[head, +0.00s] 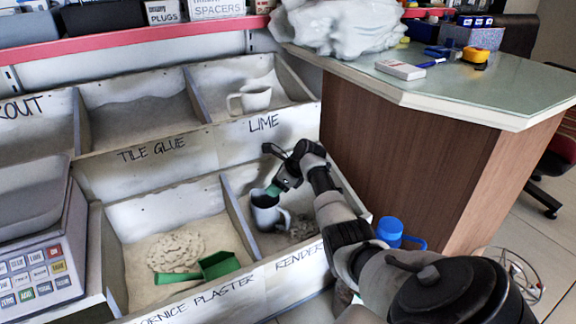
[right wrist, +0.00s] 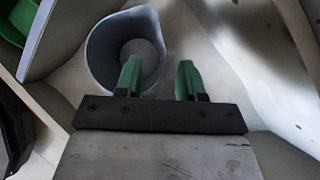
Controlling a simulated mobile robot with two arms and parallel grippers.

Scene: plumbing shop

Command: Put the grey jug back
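The grey jug (head: 266,214) stands in the RENDER bin, with its handle towards the right in the head view. In the right wrist view the jug (right wrist: 98,62) shows from above with its mouth open and its inside looking empty. My right gripper (head: 279,186) is at the jug's rim. Its green fingers (right wrist: 158,80) are apart with nothing visible gripped between them. One finger overlaps the jug's mouth and the other is outside, to the right of it. I cannot tell whether either touches the jug. My left gripper is not in view.
A pale mug (head: 254,99) sits in the LIME bin. A green scoop (head: 208,267) lies in the CORNICE PLASTER bin. A divider (head: 238,222) separates it from RENDER. A blue jug (head: 390,231) is near the counter (head: 420,150). A keypad scale (head: 38,270) is at left.

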